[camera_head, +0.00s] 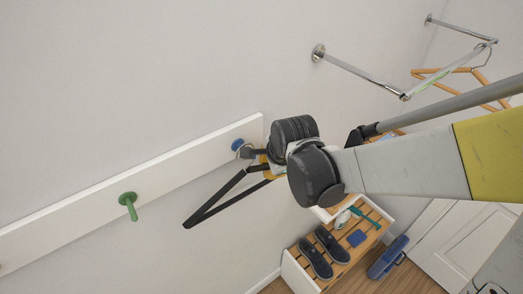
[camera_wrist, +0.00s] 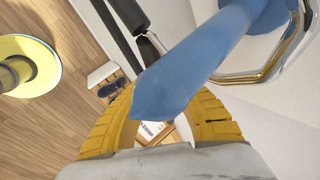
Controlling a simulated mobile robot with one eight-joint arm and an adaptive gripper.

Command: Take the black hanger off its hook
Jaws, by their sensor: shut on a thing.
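The black hanger (camera_head: 212,205) hangs slanting down from the blue hook (camera_head: 238,145) at the right end of a white wall rail. My gripper (camera_head: 265,160) is at the hanger's top, right beside the blue hook. In the wrist view, the blue hook (camera_wrist: 190,65) crosses in front of my yellow gripper fingers (camera_wrist: 165,105). The hanger's chrome hook (camera_wrist: 285,55) curves around the peg, and its black bars (camera_wrist: 118,25) run off at the top. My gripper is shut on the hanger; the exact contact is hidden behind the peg.
The white rail (camera_head: 80,215) also carries a green hook (camera_head: 129,204). Below stands a slatted shoe bench (camera_head: 300,272) with dark shoes (camera_head: 322,255).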

